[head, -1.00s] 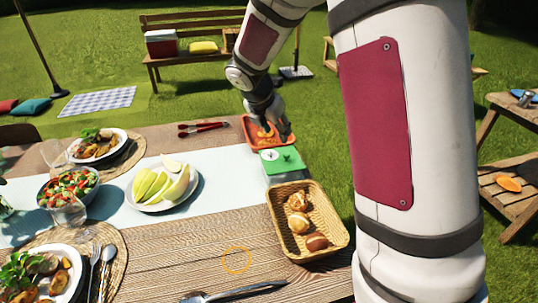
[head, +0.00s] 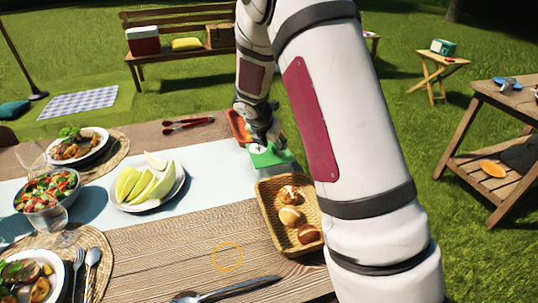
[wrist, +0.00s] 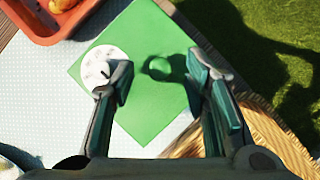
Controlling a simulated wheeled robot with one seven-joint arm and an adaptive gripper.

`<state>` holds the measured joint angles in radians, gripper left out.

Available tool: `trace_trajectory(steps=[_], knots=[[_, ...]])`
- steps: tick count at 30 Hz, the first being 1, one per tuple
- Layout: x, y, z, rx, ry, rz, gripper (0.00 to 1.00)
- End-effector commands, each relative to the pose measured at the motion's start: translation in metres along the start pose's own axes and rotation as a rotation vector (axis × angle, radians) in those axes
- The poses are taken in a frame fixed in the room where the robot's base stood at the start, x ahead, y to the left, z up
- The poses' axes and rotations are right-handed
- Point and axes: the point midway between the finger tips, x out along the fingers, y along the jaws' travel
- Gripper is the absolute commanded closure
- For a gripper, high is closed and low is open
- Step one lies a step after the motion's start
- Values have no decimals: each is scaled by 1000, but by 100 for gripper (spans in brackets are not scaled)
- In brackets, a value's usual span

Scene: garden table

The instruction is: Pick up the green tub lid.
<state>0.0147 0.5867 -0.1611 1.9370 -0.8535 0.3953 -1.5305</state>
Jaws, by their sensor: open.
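The green tub lid (wrist: 135,105) is a flat square with a round white dial and a small raised green knob (wrist: 178,66). It lies on the tub at the table's far right edge, and it also shows in the head view (head: 268,158). My gripper (wrist: 161,72) is open above the lid. Its fingers are on either side of the knob, which looks nearer the right finger. The left finger overlaps the white dial in the wrist view. I cannot tell whether either finger touches the lid. My gripper partly hides the lid in the head view (head: 262,138).
An orange-red tray (wrist: 43,30) with food stands just beyond the lid. A wicker basket (head: 268,215) of bread rolls stands close on the near side. A plate of melon slices (head: 150,185) is to the left. Red tongs (head: 188,123) lie at the far edge.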

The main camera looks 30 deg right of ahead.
Motion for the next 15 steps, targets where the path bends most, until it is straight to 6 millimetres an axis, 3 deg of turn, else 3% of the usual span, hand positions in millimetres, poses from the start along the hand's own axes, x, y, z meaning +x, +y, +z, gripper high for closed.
trace_trajectory(steps=[3,11,15], knots=[[10,0,0,1,0,-1,58],[10,0,1,1,-1,0,60],[10,0,1,1,-1,0,92]])
